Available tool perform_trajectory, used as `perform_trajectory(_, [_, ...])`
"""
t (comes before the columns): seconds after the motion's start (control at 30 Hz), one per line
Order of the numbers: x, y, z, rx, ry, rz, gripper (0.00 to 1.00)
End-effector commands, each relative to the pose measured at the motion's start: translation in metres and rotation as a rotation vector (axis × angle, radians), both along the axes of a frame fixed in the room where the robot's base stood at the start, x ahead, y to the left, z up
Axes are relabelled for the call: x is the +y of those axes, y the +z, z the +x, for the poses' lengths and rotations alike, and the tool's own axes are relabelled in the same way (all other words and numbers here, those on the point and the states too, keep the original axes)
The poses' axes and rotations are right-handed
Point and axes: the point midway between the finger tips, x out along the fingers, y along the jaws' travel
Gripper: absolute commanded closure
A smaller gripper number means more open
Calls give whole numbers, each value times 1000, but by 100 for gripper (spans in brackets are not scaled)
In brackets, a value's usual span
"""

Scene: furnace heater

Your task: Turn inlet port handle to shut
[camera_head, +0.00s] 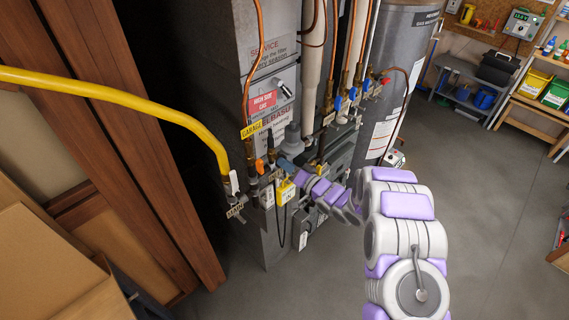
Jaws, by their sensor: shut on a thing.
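My gripper (284,165) reaches in from the right to the valve group low on the grey furnace cabinet (215,50). It is shut on a small handle at the pipe fittings, which my fingers mostly hide, so its angle cannot be told. An orange valve handle (259,166) stands just left of my gripper. A white handle (234,182) sits further left, below the end of the yellow hose.
A thick yellow hose (120,91) crosses from the left. Copper pipes with blue and red valve handles (351,94) stand to the right, by a grey tank (395,80). Wooden posts (125,130) and a cardboard box (50,265) are at left. The right floor is open.

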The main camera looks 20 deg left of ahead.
Motion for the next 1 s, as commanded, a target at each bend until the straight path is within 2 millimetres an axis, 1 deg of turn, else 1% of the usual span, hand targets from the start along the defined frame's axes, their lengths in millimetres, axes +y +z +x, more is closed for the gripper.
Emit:
perform_trajectory(0.03, [-1,3,2,14,-5,8,100])
perform_trajectory(0.27, [-1,3,2,113,-5,49,100])
perform_trajectory(0.53, [-1,2,2,321,-4,136,100])
perform_trajectory(0.9, [-1,1,2,355,-4,150,100])
perform_trajectory(1.0, [-1,1,2,413,-3,174,100])
